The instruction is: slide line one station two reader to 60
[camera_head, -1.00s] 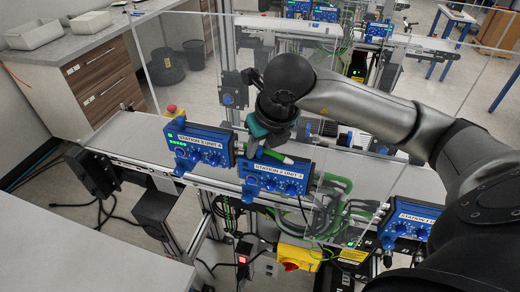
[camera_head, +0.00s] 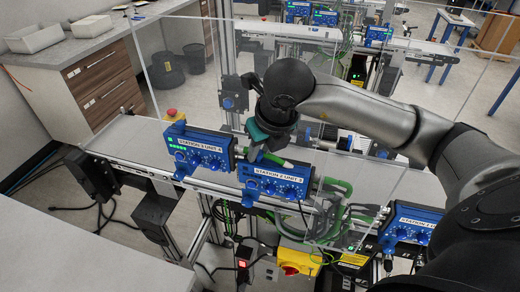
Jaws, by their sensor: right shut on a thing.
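The exact contact is partly hidden by the gripper's dark body. A green-tipped rod (camera_head: 277,159) shows just right of the fingers. No scale value is readable. My left gripper is not in view.
Another blue unit (camera_head: 198,154) sits close to the left of the reader, and a STATION 1 unit (camera_head: 410,222) is farther right. A clear panel (camera_head: 185,85) stands behind the reader. Green hoses (camera_head: 335,190) are on its right. A yellow box with a red knob (camera_head: 297,257) is below.

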